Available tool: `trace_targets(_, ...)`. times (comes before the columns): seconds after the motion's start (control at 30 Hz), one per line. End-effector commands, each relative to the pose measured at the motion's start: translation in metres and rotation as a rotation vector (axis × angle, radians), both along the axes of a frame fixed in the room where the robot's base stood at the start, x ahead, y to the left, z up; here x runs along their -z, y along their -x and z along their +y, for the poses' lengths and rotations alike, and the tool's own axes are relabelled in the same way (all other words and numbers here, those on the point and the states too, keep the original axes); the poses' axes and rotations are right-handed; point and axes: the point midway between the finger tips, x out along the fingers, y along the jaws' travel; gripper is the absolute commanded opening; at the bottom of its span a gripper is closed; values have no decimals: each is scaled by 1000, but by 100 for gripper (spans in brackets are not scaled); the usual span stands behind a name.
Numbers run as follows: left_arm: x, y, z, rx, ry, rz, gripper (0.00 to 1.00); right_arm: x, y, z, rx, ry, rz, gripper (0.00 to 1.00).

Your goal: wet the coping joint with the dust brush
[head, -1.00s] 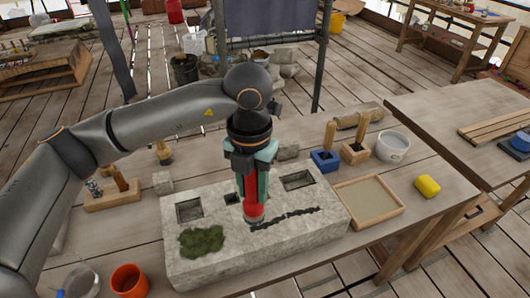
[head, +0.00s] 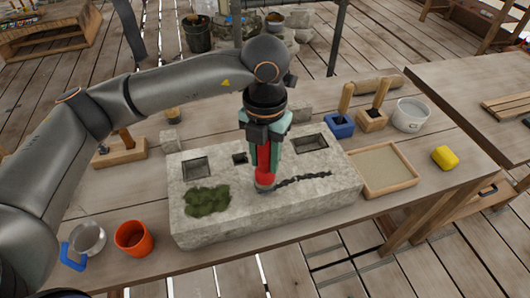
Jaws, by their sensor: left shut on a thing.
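The pale stone coping block (head: 230,225) lies on the wooden bench. A dark, jagged joint (head: 303,180) runs across its top, right of the middle. My left gripper (head: 266,160) points straight down over the block and is shut on a red-handled tool (head: 264,176), which looks like the dust brush. The tool is upright. Its dark lower end is at the left end of the joint and seems to touch the stone; the fingers hide much of its upper part. I cannot tell whether the joint is wet. My right gripper is not in view.
Green moss (head: 207,200) and square recesses mark the block's top. Right stand a sand tray (head: 412,185), yellow sponge (head: 445,157), white bucket (head: 411,115), blue holder (head: 340,126) and wooden holder (head: 371,120). An orange cup (head: 134,238) and a metal mug (head: 88,240) stand front left.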

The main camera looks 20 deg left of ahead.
Motion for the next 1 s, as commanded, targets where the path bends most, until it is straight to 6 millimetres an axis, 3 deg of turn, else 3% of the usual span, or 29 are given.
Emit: trace_targets(1.0,9,0,0,0,0,-1,0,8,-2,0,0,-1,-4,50)
